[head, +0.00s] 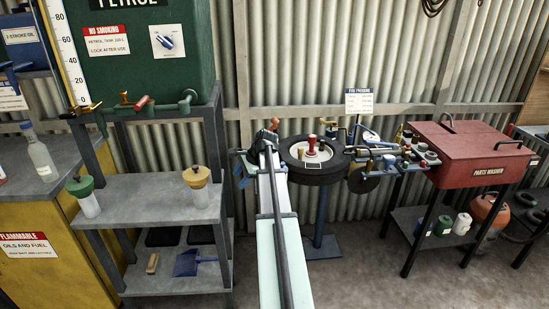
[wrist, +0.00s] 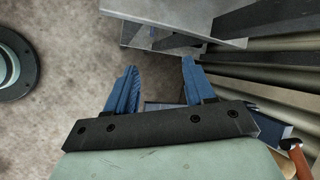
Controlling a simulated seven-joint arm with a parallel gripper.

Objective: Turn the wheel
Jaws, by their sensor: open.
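The wheel (head: 318,174), a black tyre with a pale hub and a red knob on top, lies flat on a blue post stand at the centre of the head view. My gripper (head: 241,168) is just left of the tyre, its blue fingers partly hidden by my arm. In the wrist view my gripper (wrist: 158,70) is open, with nothing between its two blue fingers and the floor below. I cannot make out the wheel in the wrist view. My arm covers part of the area at the tyre's left edge.
A grey shelf rack (head: 152,205) with capped bottles stands left of my gripper; its edge also shows in the wrist view (wrist: 190,12). A red-handled tool (wrist: 295,158) shows at lower right there. A red parts washer (head: 470,155) stands right of the wheel. The corrugated wall is behind.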

